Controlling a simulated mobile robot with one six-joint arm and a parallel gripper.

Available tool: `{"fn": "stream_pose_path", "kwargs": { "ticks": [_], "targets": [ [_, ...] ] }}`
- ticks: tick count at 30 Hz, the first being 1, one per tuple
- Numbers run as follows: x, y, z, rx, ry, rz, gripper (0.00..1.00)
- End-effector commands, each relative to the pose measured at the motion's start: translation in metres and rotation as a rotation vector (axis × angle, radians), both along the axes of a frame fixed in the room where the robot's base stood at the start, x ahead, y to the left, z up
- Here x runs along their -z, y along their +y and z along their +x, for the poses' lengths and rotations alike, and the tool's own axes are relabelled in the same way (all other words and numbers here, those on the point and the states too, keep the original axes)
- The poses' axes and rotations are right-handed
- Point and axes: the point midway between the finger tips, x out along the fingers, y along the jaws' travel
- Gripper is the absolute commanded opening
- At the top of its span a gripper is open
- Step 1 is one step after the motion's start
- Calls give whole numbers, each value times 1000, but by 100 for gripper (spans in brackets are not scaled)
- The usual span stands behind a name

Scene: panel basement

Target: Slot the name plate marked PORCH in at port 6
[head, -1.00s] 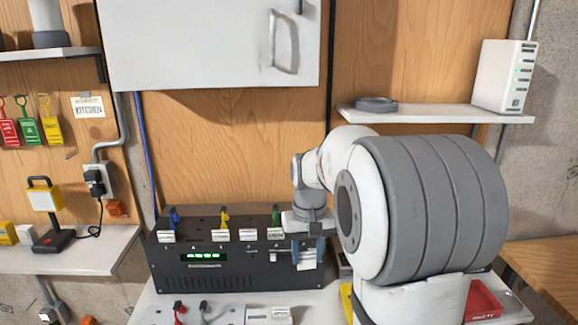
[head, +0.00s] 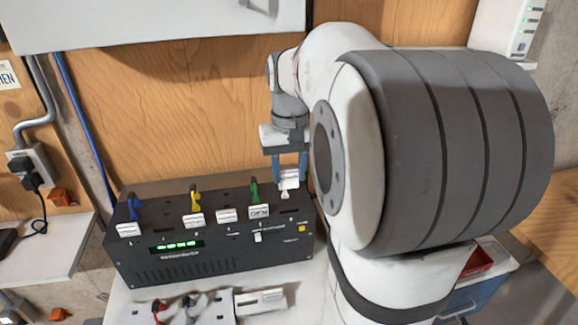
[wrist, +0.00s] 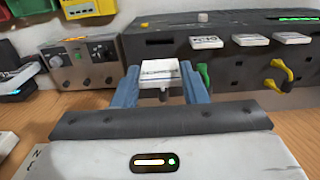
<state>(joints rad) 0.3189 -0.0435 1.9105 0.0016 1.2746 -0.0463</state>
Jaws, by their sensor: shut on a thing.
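My gripper (head: 290,166) has blue fingers shut on a small white name plate (head: 289,182). It holds the plate just above the right end of the black port box (head: 215,262). In the wrist view the plate (wrist: 159,71) sits between the fingertips (wrist: 160,88). Its dark lettering looks like PORCH but is blurred. A small tab hangs below it. White plates stand along the box's front top edge, the rightmost (head: 259,211) beside a green plug (head: 254,190). A dark slot (head: 290,211) lies right of that plate, below the held one. Port numbers are too small to read.
Blue (head: 134,207) and yellow (head: 196,198) plugs stand up from the box. A white panel (head: 205,308) with cables lies in front. In the wrist view a grey device with knobs (wrist: 85,62) stands left of the box.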

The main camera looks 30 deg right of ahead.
Motion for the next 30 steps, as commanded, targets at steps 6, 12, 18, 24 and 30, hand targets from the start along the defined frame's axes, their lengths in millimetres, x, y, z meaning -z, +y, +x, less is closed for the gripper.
{"fn": "stream_pose_path", "kwargs": {
  "ticks": [6, 12, 18, 24, 30],
  "targets": [
    [27, -1, 0, 1, 0, 0, 18],
    [47, -1, 0, 2, 0, 0, 18],
    [60, -1, 0, 3, 1, 0, 18],
    [62, -1, 0, 3, 0, 0, 18],
    [62, -2, 0, 4, 0, 0, 18]
  ]
}}
